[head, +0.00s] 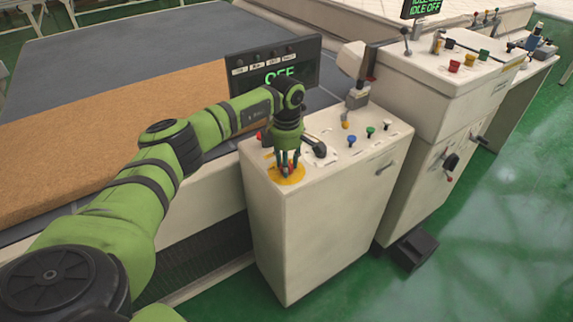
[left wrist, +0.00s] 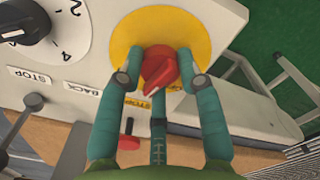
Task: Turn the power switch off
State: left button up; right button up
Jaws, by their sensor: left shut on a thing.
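The power switch is a red knob (left wrist: 158,70) on a round yellow plate (left wrist: 125,40); the yellow plate also shows in the head view (head: 293,178), at the front left corner of the near white control cabinet (head: 330,215). My left gripper (head: 286,168) reaches down from above onto the knob. In the left wrist view its teal fingers (left wrist: 160,75) are closed around the knob, which points down and left. The display (head: 272,68) behind my arm reads "OFF", partly hidden by the arm. My right gripper is not in view.
A black dial (left wrist: 22,22) and labels reading STOP and BACK lie beside the switch. A brown mattress (head: 90,140) lies left. Green floor is open at right.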

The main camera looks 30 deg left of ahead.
pick_arm(q)
jog(key=n, duration=0.5)
jog(key=shift+f+n+b, duration=0.1)
jog(key=shift+n+b, duration=0.2)
jog(key=n, duration=0.5)
jog(key=shift+n, duration=0.7)
jog(key=o, duration=1.1)
jog(key=shift+o, duration=0.2)
notch_tip(320, 180, up, 12)
